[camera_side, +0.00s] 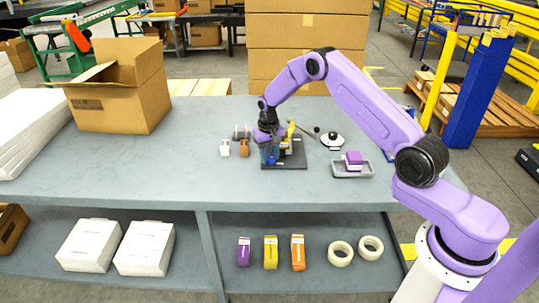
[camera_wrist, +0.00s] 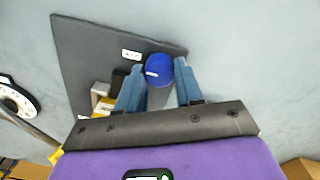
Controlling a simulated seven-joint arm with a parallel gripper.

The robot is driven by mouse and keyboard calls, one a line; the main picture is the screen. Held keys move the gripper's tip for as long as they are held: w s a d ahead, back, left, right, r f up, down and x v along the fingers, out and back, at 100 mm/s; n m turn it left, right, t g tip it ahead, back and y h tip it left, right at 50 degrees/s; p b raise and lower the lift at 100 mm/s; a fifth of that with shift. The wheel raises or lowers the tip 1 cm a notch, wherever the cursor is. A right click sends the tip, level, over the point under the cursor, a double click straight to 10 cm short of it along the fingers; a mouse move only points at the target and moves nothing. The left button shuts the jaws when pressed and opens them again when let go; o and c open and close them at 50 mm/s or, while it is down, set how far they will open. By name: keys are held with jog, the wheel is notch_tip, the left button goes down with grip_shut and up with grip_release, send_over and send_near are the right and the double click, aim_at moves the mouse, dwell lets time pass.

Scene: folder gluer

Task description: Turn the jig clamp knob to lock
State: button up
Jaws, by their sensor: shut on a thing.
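The jig (camera_side: 297,156) has a dark flat base plate (camera_wrist: 85,45) and stands on the grey table. Its blue round clamp knob (camera_wrist: 159,68) carries a small white mark, at the left of its face in the wrist view. A white label with dark marks (camera_wrist: 131,55) lies on the plate to the left of the knob. My gripper (camera_wrist: 162,78) points down with its two blue fingers on either side of the knob, shut on it. In the side view my gripper (camera_side: 270,150) hides much of the jig's left part.
A yellow part (camera_side: 291,129) rises from the jig beside my gripper. A white round dial (camera_side: 332,139) and a grey tray (camera_side: 352,170) with a purple block (camera_side: 354,158) stand to the right. White and orange small items (camera_side: 244,147) stand left. An open carton (camera_side: 120,95) is farther left.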

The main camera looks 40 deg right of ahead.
jog(key=o, duration=1)
jog(key=shift+o, duration=0.2)
notch_tip(320, 180, up, 17)
jog(key=shift+a+r, duration=0.2)
jog(key=shift+a, duration=0.05)
